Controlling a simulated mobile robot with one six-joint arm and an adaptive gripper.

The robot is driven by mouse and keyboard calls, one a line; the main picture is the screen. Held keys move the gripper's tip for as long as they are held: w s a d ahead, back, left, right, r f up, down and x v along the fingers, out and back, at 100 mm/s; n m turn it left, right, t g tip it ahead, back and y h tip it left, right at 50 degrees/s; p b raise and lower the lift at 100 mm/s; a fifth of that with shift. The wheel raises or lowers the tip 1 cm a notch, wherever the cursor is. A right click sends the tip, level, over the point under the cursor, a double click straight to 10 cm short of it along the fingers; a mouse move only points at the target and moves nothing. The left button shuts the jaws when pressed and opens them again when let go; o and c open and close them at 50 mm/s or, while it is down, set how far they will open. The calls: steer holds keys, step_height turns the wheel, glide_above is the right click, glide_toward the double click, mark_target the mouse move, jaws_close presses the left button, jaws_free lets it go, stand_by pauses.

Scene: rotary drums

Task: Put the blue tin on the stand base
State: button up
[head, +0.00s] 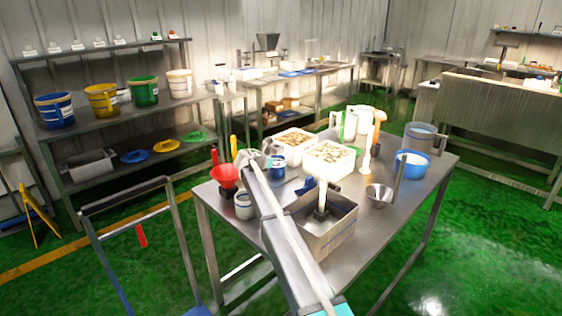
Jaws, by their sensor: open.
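A small blue tin (278,169) with a pale band stands on the steel table, just right of my arm's end. My gripper (249,157) is at the far end of my arm, above the left part of the table, close to the tin's left side. It is open; I cannot tell whether it touches anything. I cannot make out the stand base for certain. A white post with a dark foot (320,214) stands at the grey metal box and may be a stand. My arm hides part of the table between the box and the red funnel.
A red funnel (225,177) and a white-and-blue can (244,206) are on the left.

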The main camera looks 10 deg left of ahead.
steer(key=p+v, duration=0.3)
steer(key=v, duration=0.6)
